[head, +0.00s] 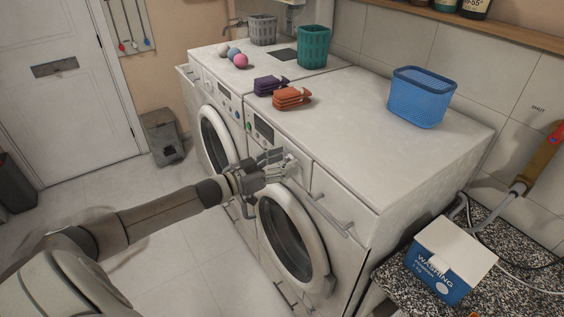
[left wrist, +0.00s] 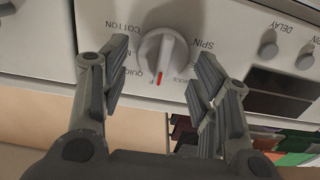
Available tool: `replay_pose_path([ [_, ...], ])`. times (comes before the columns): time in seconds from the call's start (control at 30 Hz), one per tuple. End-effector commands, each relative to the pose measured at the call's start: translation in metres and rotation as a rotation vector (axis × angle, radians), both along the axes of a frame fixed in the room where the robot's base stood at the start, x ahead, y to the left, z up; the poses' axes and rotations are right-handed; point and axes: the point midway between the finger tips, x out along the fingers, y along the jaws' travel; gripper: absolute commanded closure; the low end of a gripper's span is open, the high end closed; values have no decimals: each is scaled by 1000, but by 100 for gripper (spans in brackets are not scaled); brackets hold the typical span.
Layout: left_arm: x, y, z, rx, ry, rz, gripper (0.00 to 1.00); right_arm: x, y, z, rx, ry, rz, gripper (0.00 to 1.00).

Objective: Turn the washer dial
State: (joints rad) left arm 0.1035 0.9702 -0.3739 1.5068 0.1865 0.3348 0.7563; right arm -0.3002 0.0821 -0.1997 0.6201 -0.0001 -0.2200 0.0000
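The washer (head: 330,195) is the nearer of two white front-loaders, with a round door on its front. Its dial (left wrist: 162,52) is a grey knob with a red mark, among printed labels such as COTTON, QUICK and SPIN. My left gripper (head: 274,164) is at the washer's control panel, over the dial's place, and hides the dial in the head view. In the left wrist view the left gripper (left wrist: 157,82) is open, one finger on each side of the dial, with gaps showing between fingers and knob. My right gripper is not in view.
Orange folded cloths (head: 292,97), purple folded cloths (head: 270,85), a blue basket (head: 420,97) and a green basket (head: 313,47) stand on top of the machines. A washing powder box (head: 448,262) sits on the speckled counter at right. The floor at left is mostly clear.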

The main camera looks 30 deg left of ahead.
Motion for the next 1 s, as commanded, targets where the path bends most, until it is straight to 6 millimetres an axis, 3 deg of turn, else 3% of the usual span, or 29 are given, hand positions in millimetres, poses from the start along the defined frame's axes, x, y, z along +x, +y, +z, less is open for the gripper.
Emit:
replay_pose_path([
  [0.03,0,0,0,0,0,0,52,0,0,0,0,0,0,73],
  [0.3,0,0,0,0,0,0,84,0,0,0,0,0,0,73],
  [0.67,-1,-1,-1,74,-31,0,84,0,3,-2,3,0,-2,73],
  [1.0,-2,-3,-2,309,-128,1,84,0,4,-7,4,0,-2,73],
])
